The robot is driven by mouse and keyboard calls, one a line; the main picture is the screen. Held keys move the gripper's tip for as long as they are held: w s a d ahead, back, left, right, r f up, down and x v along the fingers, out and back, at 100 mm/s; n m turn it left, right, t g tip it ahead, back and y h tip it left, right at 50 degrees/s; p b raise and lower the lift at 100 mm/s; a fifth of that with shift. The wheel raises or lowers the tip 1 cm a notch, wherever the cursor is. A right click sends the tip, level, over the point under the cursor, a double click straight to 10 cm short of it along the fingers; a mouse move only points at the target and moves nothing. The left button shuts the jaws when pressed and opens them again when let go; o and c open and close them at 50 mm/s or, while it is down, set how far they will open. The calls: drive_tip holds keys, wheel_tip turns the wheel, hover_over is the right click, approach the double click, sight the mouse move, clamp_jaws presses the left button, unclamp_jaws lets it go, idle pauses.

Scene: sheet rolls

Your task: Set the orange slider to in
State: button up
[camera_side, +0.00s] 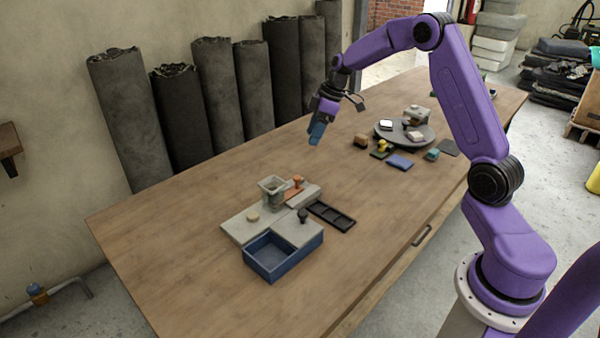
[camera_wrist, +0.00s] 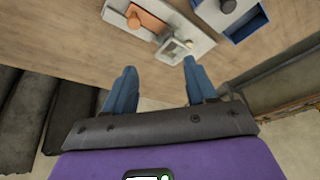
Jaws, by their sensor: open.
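The orange slider (camera_side: 297,182) sits on a light grey panel (camera_side: 240,232) on the wooden table. It also shows in the wrist view (camera_wrist: 148,19) near the top, on the grey panel. Whether it stands in or out cannot be told. My gripper (camera_side: 315,135) is above the table, behind the panel and well apart from the slider. In the wrist view its two blue fingers (camera_wrist: 160,85) are spread with nothing between them.
A grey square funnel (camera_side: 271,188), a dark knob (camera_side: 303,215) and a blue open box (camera_side: 270,260) belong to the panel area. A black tray (camera_side: 332,215) lies beside it. A round turntable (camera_side: 383,134) with small objects stands farther back. The left of the table is clear.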

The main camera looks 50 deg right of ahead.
drive_tip(key=w+d+f, duration=0.1)
drive_tip(key=d, duration=0.4)
approach(297, 177)
drive_tip(key=shift+t, duration=0.3)
drive_tip(key=x, duration=0.8)
drive_tip(key=shift+s+f, duration=0.2)
